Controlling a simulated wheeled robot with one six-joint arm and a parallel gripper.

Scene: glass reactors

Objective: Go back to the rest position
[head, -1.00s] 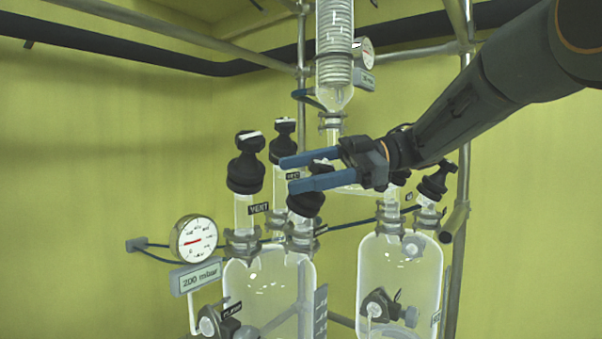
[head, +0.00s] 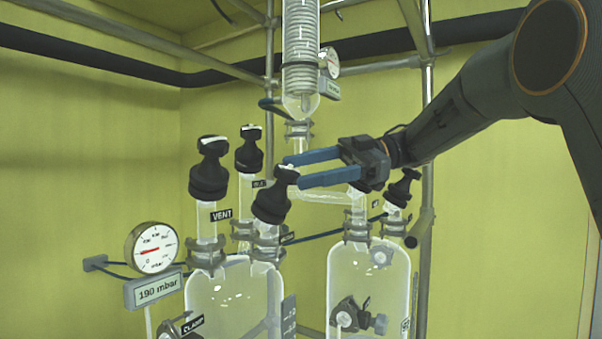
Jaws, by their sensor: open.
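My gripper (head: 290,171) has two blue fingers that point left, with a clear gap between them. It is open and I see nothing held in it. In the picture its fingertips lie just above and beside the black valve knob (head: 274,196) at the front of the left reactor (head: 232,300). I cannot tell whether the lower finger touches that knob. My dark arm comes in from the upper right.
Black knobs (head: 209,168) and (head: 249,149) stand on the left reactor's necks, one near a VENT label (head: 221,215). A gauge (head: 151,247) sits above a 190 mbar display (head: 153,289).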

